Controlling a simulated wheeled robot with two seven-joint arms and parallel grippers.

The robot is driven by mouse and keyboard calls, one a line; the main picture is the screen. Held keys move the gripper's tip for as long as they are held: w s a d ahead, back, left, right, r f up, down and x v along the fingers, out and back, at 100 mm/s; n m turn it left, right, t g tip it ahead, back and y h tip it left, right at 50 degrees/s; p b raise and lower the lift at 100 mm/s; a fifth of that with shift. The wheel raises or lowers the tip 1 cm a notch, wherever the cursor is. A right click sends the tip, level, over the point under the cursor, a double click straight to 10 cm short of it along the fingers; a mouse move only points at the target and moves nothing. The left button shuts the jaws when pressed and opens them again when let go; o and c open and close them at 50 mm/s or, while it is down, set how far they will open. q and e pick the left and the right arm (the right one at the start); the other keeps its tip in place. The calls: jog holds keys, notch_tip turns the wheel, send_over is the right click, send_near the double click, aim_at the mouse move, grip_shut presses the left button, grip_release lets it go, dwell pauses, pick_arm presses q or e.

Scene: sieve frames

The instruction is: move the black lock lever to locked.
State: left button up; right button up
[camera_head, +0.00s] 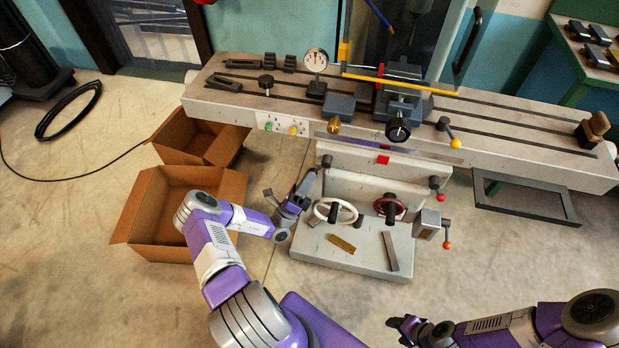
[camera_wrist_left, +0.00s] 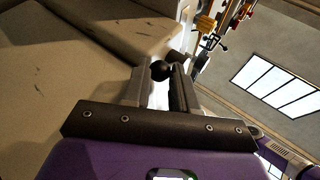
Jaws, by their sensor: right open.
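A black ball knob (camera_wrist_left: 161,70) shows between the fingertips in the left wrist view; it looks like the end of the black lock lever. In the head view a small dark knob (camera_head: 327,160) sits at the left end of the machine's front block, just above my left gripper (camera_head: 307,184). The left fingers (camera_wrist_left: 160,84) stand a small gap apart with the ball filling it at the tips. I cannot tell whether they press on it. The lever's arm is mostly hidden. My right gripper (camera_head: 398,326) is open and empty, low over the floor.
A white handwheel (camera_head: 321,204) and a red-rimmed handwheel (camera_head: 402,207) are right of my left gripper. Red-knobbed levers (camera_head: 446,245) and a yellow-knobbed lever (camera_head: 455,143) stand further right. Open cardboard boxes (camera_head: 120,225) stand left. Floor in front is clear.

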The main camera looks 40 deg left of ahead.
pick_arm(q)
jog(key=o, duration=0.5)
jog(key=shift+c, duration=0.2)
jog(key=d+v, duration=0.1)
jog(key=v, duration=0.6)
jog(key=shift+a+f, duration=0.25)
jog(key=shift+a, duration=0.25)
jog(key=shift+s, duration=0.2)
